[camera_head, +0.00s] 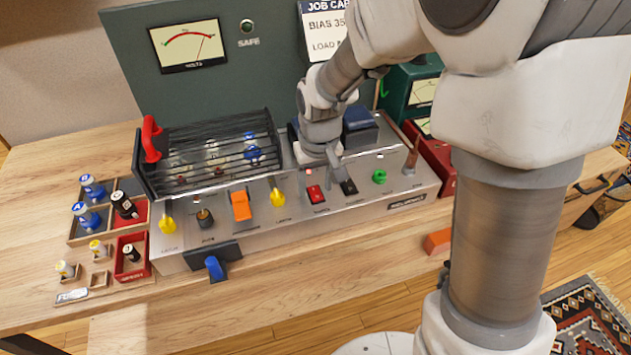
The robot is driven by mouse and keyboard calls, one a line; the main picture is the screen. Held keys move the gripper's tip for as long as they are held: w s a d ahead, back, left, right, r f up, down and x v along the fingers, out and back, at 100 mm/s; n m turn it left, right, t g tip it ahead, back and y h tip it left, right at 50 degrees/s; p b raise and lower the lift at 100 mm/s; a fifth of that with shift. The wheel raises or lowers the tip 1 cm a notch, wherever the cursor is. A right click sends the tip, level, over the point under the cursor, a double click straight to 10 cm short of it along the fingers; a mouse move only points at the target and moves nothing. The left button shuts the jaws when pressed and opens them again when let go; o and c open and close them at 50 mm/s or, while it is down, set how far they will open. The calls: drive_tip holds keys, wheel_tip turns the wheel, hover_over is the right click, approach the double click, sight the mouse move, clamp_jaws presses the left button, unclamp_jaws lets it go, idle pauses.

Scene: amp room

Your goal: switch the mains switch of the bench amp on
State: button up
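The bench amp (340,212) is a silver box on the wooden bench, with a black wire cage (215,155) on its left part. The labels are too small to read, so I cannot tell which is the mains switch. My gripper (337,172) points down just above the panel by the red and black rockers. I cannot tell whether it touches either. Its fingers are small and partly hidden, and their opening is unclear.
A red handle (151,138) stands at the cage's left. Yellow knobs (168,225) and a green knob (379,176) flank the switches. Wooden trays (88,236) of tubes lie left. A green meter panel (150,60) stands behind. My arm hides much of the right side.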

sight(319, 204)
wheel_tip(319, 204, up, 17)
drive_tip(key=s+p, duration=0.2)
drive_tip(key=p, duration=0.2)
drive_tip(key=shift+s+d+r, duration=0.15)
drive_tip(key=shift+d, duration=0.2)
drive_tip(key=s+d+r+m+t+p, duration=0.1)
drive_tip(key=s+d+r+t+p, duration=0.1)
drive_tip(key=s+d+r+p, duration=0.2)
drive_tip(key=s+d+r+m+t+p, duration=0.2)
drive_tip(key=s+d+r+p, duration=0.2)
drive_tip(key=s+d+r, duration=0.3)
drive_tip(key=s+r, duration=0.1)
drive_tip(key=s, duration=0.3)
drive_tip(key=shift+s+d+r, duration=0.25)
drive_tip(key=shift+r, duration=0.1)
